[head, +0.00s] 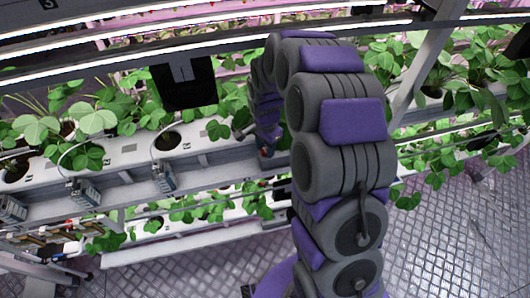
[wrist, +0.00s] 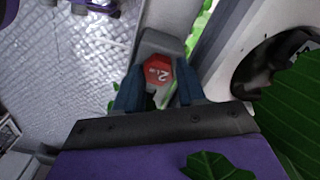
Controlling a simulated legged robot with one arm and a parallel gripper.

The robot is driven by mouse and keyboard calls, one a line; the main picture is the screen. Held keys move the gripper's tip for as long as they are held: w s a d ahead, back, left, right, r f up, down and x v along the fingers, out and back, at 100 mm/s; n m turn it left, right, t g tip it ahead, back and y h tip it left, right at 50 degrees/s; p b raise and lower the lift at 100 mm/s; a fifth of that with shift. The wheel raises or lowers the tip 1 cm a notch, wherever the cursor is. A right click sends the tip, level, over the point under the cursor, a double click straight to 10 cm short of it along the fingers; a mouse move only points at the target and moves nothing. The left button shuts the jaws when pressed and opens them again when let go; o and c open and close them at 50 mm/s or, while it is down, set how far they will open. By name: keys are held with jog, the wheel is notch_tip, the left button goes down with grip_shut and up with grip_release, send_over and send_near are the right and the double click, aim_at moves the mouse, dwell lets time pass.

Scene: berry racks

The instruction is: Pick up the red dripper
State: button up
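The red dripper (wrist: 158,70) is a small red faceted cap with white "2" lettering, seen in the wrist view in front of a grey block (wrist: 163,45). My gripper (wrist: 159,86) has its two dark blue fingers on either side of the dripper, very near its edges. Whether they press on it I cannot tell. In the head view my gripper is mostly hidden behind my own arm. A small red spot (head: 266,151) shows at the rack's front edge near the arm's end, probably the dripper.
White planting racks (head: 125,150) with strawberry plants run across the head view. Several grey drippers on thin tubes (head: 163,176) hang along the front edge at left. In the wrist view a green leaf (wrist: 290,115) and a dark planting hole (wrist: 270,70) lie close at right.

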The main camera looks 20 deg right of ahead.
jog(key=shift+f, duration=0.3)
jog(key=c, duration=0.7)
jog(key=shift+r, duration=0.15)
jog(key=shift+r, duration=0.45)
notch_tip(320, 180, up, 3)
jog(key=shift+w+f+p, duration=0.1)
jog(key=shift+p, duration=0.4)
jog(key=s, duration=0.5)
jog(key=s+p, duration=0.1)
jog(key=s, duration=0.4)
jog(key=s+d+r, duration=0.1)
jog(key=s, duration=0.5)
jog(key=shift+s+r, duration=0.1)
